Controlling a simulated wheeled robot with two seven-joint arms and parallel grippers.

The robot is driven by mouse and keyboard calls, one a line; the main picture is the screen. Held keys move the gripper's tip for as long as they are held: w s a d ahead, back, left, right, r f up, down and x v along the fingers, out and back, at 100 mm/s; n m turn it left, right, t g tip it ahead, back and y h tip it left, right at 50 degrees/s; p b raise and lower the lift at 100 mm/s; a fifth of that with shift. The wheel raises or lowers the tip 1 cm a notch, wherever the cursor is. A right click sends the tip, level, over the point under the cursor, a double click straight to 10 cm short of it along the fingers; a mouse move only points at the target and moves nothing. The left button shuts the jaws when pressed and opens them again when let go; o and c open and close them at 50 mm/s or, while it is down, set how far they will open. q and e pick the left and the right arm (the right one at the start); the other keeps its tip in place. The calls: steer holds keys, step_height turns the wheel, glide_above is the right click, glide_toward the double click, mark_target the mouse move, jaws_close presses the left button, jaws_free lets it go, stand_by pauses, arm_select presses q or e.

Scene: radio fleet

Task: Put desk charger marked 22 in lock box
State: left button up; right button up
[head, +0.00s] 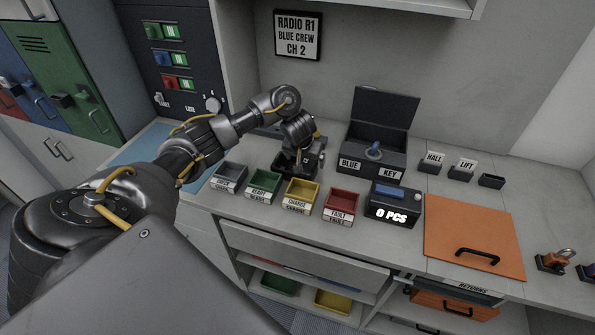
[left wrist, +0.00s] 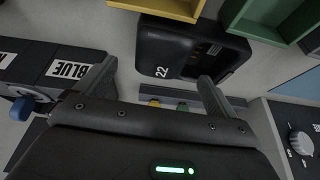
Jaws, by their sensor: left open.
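The black desk charger marked 22 (left wrist: 165,45) lies on the counter in the left wrist view, its white number facing my gripper and a slot at its right. My left gripper (left wrist: 158,72) is open, its fingertips apart at the charger's near side and not closed on it. In the head view my left gripper (head: 303,162) points down behind the small trays and largely hides the charger. A dark box with its lid raised (head: 386,107), labelled BLUE and KEY, stands to its right and looks like the lock box. A blue-topped piece (head: 374,149) shows in it. My right gripper is out of view.
Grey, green, yellow (head: 301,190) and red (head: 341,203) trays line the counter before the gripper. A counter unit reading 0 PCS (head: 394,203) and an orange panel (head: 472,237) are to the right. Small HALL and LIFT holders (head: 461,170) stand behind the panel.

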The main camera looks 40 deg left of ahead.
mark_target(305, 165)
arm_select(q)
steer(key=x, duration=0.4)
steer(key=shift+s+f, duration=0.2)
steer(key=shift+s, duration=0.05)
steer(key=shift+w+f, duration=0.2)
steer(key=shift+f, duration=0.15)
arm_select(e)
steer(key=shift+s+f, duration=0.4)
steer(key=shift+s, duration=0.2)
